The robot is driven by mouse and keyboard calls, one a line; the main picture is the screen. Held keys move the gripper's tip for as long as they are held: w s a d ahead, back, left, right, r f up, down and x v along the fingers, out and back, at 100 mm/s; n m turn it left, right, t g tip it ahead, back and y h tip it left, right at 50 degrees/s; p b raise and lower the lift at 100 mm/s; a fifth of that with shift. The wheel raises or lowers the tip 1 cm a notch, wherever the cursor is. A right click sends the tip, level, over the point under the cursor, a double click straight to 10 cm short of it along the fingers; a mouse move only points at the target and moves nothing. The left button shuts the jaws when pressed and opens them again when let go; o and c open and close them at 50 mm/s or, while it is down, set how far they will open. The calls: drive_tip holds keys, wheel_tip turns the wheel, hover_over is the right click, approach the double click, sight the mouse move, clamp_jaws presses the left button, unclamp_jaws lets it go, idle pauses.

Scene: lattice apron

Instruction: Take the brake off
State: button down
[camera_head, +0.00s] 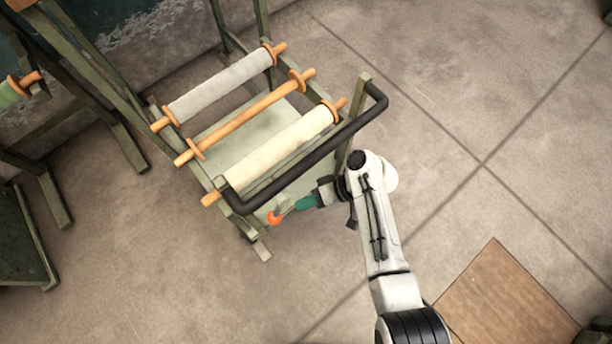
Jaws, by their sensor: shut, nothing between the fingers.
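A small orange-red knob (274,218), which looks like the brake lever's end, sits low at the near side of a green-framed cart, just below the black push handle (305,157). My gripper (288,211) is shut and points left at the knob, its tips close beside it. I cannot tell whether they touch. The rest of the brake lever and the cart's wheels are hidden or too small to make out. The cart (216,190) carries a grey roll (220,87), a bare orange spindle (244,117) and a cream roll (278,152).
The black handle passes close above my gripper. Another green frame with a green roll (9,93) stands at the left, and a dark green stand (25,245) is at the lower left. A brown floor panel (505,305) lies at the lower right. The tiled floor at right is clear.

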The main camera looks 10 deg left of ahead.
drive_tip(key=w+d+f+p+v, duration=0.1)
drive_tip(key=v, duration=0.9)
drive_tip(key=shift+f, duration=0.35)
drive_tip(key=shift+a, duration=0.1)
